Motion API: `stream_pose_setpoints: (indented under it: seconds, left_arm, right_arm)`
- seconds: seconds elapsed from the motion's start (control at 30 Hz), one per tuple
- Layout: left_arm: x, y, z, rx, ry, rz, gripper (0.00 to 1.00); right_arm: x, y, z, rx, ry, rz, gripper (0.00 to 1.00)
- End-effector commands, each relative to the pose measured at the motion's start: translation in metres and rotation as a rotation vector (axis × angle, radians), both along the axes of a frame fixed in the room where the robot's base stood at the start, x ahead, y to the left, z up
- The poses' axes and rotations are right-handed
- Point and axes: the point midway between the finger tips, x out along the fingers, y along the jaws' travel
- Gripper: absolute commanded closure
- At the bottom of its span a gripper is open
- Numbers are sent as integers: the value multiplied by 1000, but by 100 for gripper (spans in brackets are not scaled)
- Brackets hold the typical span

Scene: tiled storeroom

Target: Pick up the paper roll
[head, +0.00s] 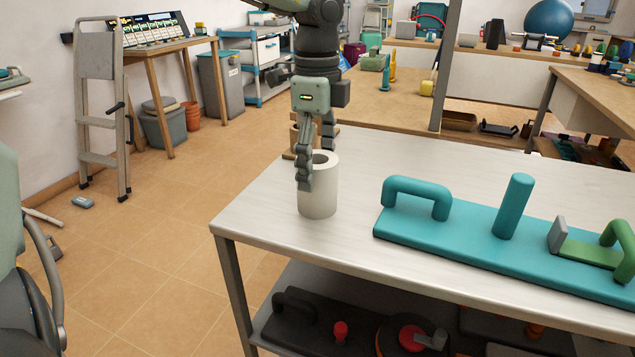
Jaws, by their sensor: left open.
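The white paper roll (319,196) stands upright near the left corner of the light table (300,248), with its hollow core facing up. My left gripper (317,172) points down at the roll from above. Its fingers are apart, one in front of the roll's left side and the other behind its top rim. Whether the fingers touch the roll cannot be told. The roll still rests on the table. My right gripper does not show.
A teal board (460,237) with a handle and an upright teal post lies to the right of the roll. A small wooden item (293,140) stands just behind the gripper. The table's front edge is close to the roll. A lower shelf holds dark tools.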

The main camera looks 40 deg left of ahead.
Motion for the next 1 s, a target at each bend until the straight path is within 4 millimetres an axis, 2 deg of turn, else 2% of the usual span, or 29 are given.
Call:
stream_pose_setpoints:
  seconds: [0.1,0.2,0.47,0.57,0.93,1.0]
  left_arm:
    - [0,1,-19,-1,4,1,22]
    - [0,1,-28,-1,3,0,22]
    - [1,1,-31,0,0,1,22]
    - [1,1,-31,0,0,1,32]
    - [1,1,-31,0,1,1,78]
    - [1,1,-31,0,0,1,78]
  right_arm:
    - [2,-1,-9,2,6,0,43]
    - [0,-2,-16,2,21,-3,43]
    - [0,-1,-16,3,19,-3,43]
    - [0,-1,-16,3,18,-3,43]
    - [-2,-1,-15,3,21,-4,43]
    - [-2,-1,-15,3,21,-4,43]
